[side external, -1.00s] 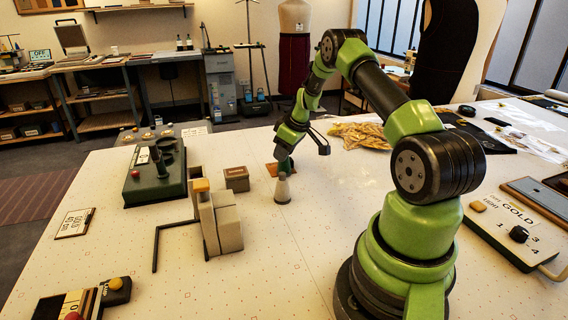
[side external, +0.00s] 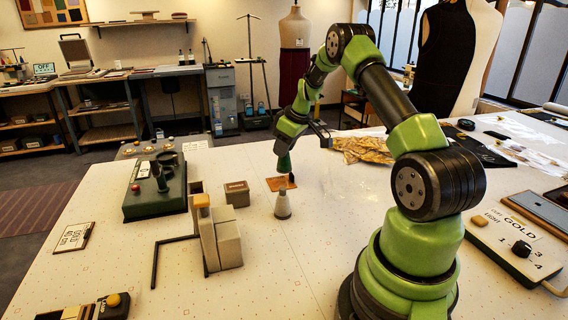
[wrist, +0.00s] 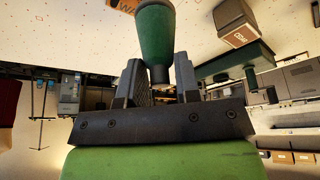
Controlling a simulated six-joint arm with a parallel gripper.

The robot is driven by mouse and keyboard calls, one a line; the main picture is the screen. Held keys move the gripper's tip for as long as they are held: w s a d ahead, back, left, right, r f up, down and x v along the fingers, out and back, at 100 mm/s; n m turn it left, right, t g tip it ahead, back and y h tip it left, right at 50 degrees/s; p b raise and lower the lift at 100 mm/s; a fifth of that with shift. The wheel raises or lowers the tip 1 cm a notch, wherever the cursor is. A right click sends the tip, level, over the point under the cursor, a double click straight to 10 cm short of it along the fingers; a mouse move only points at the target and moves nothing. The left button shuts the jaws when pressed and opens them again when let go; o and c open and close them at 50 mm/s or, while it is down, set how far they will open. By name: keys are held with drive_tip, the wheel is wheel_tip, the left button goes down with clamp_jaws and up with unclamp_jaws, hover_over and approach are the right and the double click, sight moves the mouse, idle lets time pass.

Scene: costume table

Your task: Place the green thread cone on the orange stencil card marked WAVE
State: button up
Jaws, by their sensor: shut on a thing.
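The green thread cone (side external: 284,164) is held in my gripper (side external: 286,150), wide end down. In the wrist view the cone (wrist: 155,38) is gripped at its narrow end between the two fingers (wrist: 159,82). The orange stencil card (side external: 279,184) lies flat on the table under the cone in the side view; the cone's base looks slightly above it. In the wrist view, part of the card (wrist: 124,7) shows at the top edge, left of the cone. The full marking on the card cannot be read.
A grey-beige cone (side external: 283,206) stands in front of the card. A brown box (side external: 237,194) is left of the card, with beige blocks (side external: 222,240) nearer. A dark green stand (side external: 157,188) is farther left. Gold cloth (side external: 364,148) lies behind right.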

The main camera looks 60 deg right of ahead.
sight(284, 164)
drive_tip(key=shift+f, duration=2.8)
drive_tip(key=o, duration=1)
drive_tip(key=shift+f, duration=0.15)
